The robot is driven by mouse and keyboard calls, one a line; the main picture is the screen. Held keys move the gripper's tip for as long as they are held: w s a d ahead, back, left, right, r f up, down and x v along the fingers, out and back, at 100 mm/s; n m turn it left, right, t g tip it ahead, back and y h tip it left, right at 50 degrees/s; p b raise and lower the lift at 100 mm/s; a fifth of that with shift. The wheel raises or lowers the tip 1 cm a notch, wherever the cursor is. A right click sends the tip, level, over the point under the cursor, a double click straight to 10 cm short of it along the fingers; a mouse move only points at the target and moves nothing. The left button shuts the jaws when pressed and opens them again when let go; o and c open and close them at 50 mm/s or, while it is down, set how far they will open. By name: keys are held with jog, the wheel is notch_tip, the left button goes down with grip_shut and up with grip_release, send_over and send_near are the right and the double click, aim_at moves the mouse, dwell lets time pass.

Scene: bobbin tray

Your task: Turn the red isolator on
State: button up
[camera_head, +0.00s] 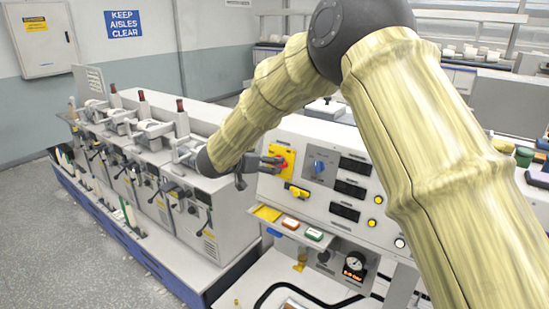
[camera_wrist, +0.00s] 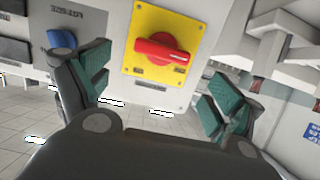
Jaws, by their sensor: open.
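The red isolator (camera_wrist: 163,54) is a red rotary handle on a yellow plate (camera_wrist: 140,20) fixed to the grey machine panel. In the wrist view its handle lies nearly level, tilted slightly down to the right. In the head view the red isolator (camera_head: 282,166) is small and partly covered by my gripper (camera_head: 259,170). My gripper also shows in the wrist view (camera_wrist: 153,97), with its two green-padded fingers wide apart and nothing between them. The isolator is ahead of the fingers, in the gap between them, and appears apart from them.
A blue knob (camera_head: 319,166) sits on the panel right of the isolator, beside black displays (camera_head: 350,188). A yellow part (camera_head: 297,192) projects below the isolator. Winding machines (camera_head: 150,165) with levers stand on the left. Grey floor (camera_head: 60,250) is clear at the far left.

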jog(key=p+x, duration=0.1)
jog(key=x, duration=0.3)
jog(key=p+x, duration=0.1)
jog(key=x, duration=0.2)
jog(key=shift+w+a+f, duration=0.2)
jog(key=shift+w+f, duration=0.2)
jog(key=shift+w, duration=0.1)
jog(key=shift+d, duration=0.1)
jog(key=shift+s+r, duration=0.75)
jog(key=shift+s, duration=0.3)
jog(key=shift+c, duration=0.4)
jog(key=shift+w+f, duration=0.65)
jog(key=shift+w, duration=0.05)
jog(key=c, duration=0.7)
jog(key=shift+d, duration=0.1)
jog(key=shift+c, duration=1.1)
jog(key=shift+r, duration=0.15)
